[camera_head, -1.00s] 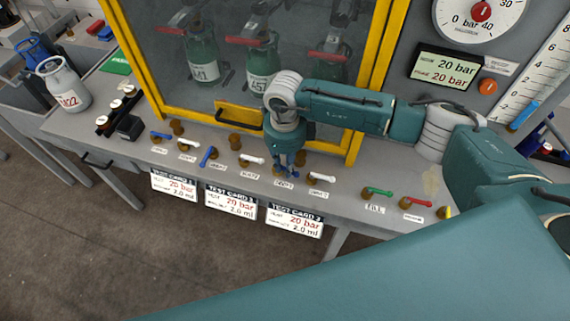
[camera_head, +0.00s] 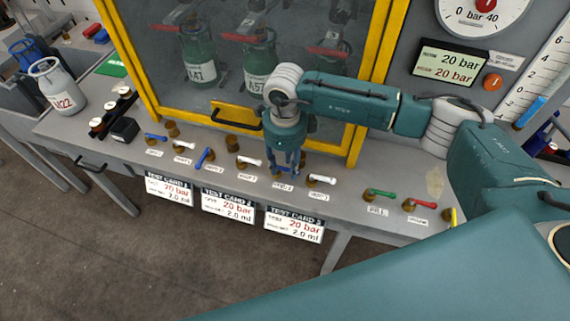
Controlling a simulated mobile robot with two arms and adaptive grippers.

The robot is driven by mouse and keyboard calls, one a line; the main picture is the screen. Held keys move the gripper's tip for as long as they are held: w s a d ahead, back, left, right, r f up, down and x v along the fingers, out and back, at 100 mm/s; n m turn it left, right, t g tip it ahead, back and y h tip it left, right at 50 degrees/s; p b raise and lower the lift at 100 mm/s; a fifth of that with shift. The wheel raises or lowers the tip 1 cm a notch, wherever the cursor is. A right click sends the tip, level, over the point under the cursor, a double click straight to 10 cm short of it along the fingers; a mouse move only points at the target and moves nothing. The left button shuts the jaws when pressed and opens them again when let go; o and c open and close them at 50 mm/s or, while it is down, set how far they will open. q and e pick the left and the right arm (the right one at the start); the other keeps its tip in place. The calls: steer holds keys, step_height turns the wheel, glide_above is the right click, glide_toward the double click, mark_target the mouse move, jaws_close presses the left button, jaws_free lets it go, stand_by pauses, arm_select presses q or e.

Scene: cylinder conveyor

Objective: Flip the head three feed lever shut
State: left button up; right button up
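A row of small levers runs along the front of the grey bench. Blue and white levers alternate: blue (camera_head: 155,138), white (camera_head: 184,145), blue (camera_head: 205,157), white (camera_head: 250,161), then the spot under my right gripper, then white (camera_head: 322,180). By this pattern the head three feed lever is the third blue one, now mostly hidden by the fingers. My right gripper (camera_head: 288,168) points down at that spot, its fingertips close to the bench. I cannot tell whether they touch the lever or grip it. My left gripper is not in view.
A yellow-framed window (camera_head: 362,100) with green cylinders behind it stands just behind the levers. A green lever (camera_head: 380,193) and a red lever (camera_head: 422,204) lie to the right. Test cards (camera_head: 228,205) hang on the front edge. A grey cylinder (camera_head: 58,85) stands at left.

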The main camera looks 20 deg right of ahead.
mark_target(285, 170)
step_height(285, 170, up, 12)
stand_by(0.6)
steer(key=shift+a, duration=0.1)
